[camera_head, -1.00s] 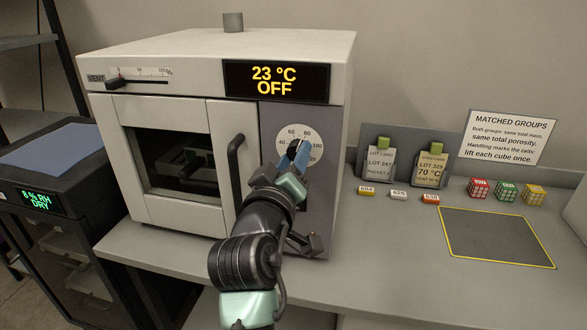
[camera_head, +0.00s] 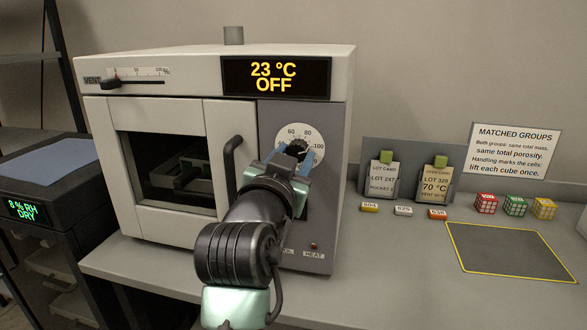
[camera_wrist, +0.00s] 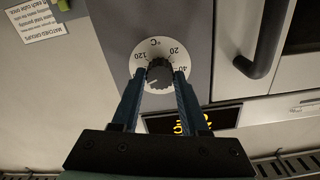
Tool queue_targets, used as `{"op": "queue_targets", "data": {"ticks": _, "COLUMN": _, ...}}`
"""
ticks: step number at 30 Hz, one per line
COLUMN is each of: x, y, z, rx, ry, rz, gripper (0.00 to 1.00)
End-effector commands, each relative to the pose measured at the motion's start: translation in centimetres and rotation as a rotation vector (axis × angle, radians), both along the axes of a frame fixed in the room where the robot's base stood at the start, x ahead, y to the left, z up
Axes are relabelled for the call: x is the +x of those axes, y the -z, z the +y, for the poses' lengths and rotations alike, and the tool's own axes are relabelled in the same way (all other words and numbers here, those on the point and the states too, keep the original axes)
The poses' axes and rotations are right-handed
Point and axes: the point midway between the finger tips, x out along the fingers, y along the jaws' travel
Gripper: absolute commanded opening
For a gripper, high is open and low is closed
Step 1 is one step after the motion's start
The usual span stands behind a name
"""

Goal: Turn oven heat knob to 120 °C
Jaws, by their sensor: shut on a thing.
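The heat knob (camera_head: 298,149) is dark, on a round white dial on the oven's grey panel. In the wrist view, the knob (camera_wrist: 159,74) sits between my gripper's two blue fingers (camera_wrist: 160,78), which close on its sides. In the head view my gripper (camera_head: 291,163) reaches the dial from the front and hides its lower part. The dial (camera_wrist: 143,66) appears turned over in the wrist view, with 120, 20 and 40 readable. A pale mark on the knob points lower left there, roughly towards 100. The oven display (camera_head: 275,78) reads 23 °C OFF.
The oven door handle (camera_head: 233,168) stands out left of my gripper. A vent slider (camera_head: 112,84) is at the upper left.

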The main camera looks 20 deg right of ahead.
Motion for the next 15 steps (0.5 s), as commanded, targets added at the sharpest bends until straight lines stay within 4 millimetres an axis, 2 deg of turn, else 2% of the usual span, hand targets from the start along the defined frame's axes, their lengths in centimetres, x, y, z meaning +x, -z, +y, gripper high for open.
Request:
{"op": "queue_targets", "data": {"ticks": 1, "x": 0.02, "y": 0.47, "z": 0.05, "rx": 0.039, "ry": -0.001, "rz": -0.023, "gripper": 0.00}}
{"op": "queue_targets", "data": {"ticks": 15, "x": 0.06, "y": 0.47, "z": 0.09, "rx": 0.410, "ry": -0.001, "rz": -0.271, "gripper": 0.00}}
